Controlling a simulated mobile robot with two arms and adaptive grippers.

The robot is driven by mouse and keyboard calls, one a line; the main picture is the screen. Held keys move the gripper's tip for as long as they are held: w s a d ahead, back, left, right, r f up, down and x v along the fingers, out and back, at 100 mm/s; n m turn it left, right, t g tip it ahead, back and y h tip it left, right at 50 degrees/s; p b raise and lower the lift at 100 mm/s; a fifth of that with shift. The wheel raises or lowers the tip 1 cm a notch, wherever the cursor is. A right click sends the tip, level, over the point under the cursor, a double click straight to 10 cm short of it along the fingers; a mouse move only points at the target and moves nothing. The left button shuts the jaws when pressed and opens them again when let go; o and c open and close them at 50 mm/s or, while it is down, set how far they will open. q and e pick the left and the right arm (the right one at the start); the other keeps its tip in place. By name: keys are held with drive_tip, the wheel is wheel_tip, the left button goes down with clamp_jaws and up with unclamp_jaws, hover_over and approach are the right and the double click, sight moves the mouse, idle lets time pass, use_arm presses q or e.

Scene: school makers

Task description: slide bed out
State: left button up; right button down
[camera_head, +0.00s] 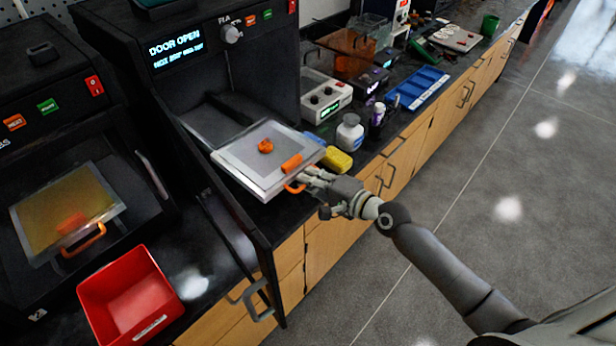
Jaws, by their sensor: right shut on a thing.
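The print bed (237,158) is a pale flat plate with an orange handle (294,187) at its front edge. It sticks out over the counter from the open printer (190,60), whose screen reads "DOOR OPEN". A small orange printed piece (265,146) and an orange block (291,163) sit on the bed. My right gripper (304,180) is at the bed's front corner, shut on the orange handle; its fingertips are partly hidden. My left gripper is not in view.
A red bin (131,298) stands at the lower left, before a second machine (60,160). A yellow sponge (337,160), a white bottle (349,133) and a blue tray (418,88) stand right of the bed. The floor at right is clear.

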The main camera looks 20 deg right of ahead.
drive_tip(key=shift+s+f, duration=0.1)
drive_tip(key=shift+f, duration=0.15)
drive_tip(key=c, duration=1.8)
unclamp_jaws()
drive_tip(key=shift+s, duration=0.1)
drive_tip(key=shift+o, duration=1.2)
drive_tip(key=shift+s+d+r, duration=0.15)
drive_tip(key=shift+d+r, duration=0.05)
drive_tip(key=v, duration=1.1)
drive_tip(key=shift+s+d, duration=0.2)
drive_tip(key=shift+s, duration=0.15)
